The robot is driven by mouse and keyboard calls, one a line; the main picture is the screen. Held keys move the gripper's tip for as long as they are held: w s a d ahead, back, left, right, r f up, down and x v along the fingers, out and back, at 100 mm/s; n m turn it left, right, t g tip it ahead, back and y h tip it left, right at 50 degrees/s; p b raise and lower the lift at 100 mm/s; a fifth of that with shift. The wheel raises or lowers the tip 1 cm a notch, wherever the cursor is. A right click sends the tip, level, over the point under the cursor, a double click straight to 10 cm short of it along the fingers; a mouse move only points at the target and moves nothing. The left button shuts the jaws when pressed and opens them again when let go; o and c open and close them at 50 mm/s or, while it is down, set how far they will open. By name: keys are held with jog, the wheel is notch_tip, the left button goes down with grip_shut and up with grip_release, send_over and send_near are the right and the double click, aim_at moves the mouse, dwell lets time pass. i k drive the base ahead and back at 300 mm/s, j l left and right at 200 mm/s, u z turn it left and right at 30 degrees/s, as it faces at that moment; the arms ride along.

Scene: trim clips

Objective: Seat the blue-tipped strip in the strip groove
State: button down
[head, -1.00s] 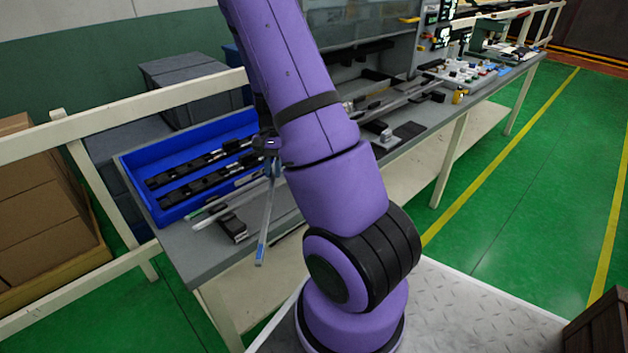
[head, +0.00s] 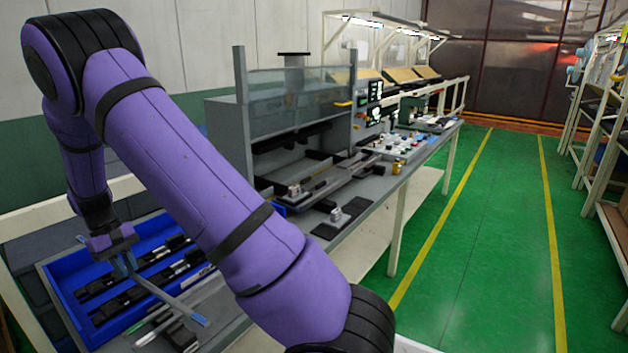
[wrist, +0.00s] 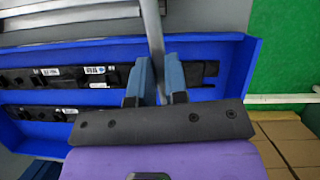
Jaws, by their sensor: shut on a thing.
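My gripper (head: 122,258) is above the blue tray at the lower left of the head view, partly hidden by my own arm. It is shut on a long thin grey strip (head: 165,295), which slants down to the right and ends in a blue tip (head: 199,319). In the wrist view the strip (wrist: 153,28) runs up from between the blue-grey fingers (wrist: 157,78); its blue tip does not show there. A long grey rail fixture (head: 335,178) lies on the bench farther along. I cannot make out the strip groove in it.
The blue tray (head: 68,302) holds several black parts, which also show in the wrist view (wrist: 60,77). More strips and a dark block (head: 182,338) lie on the bench beside it. A clear-panelled cabinet (head: 300,95) stands behind the rail. The green aisle at right is free.

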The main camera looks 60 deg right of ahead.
aim_at(343, 174)
jog(key=z, duration=2)
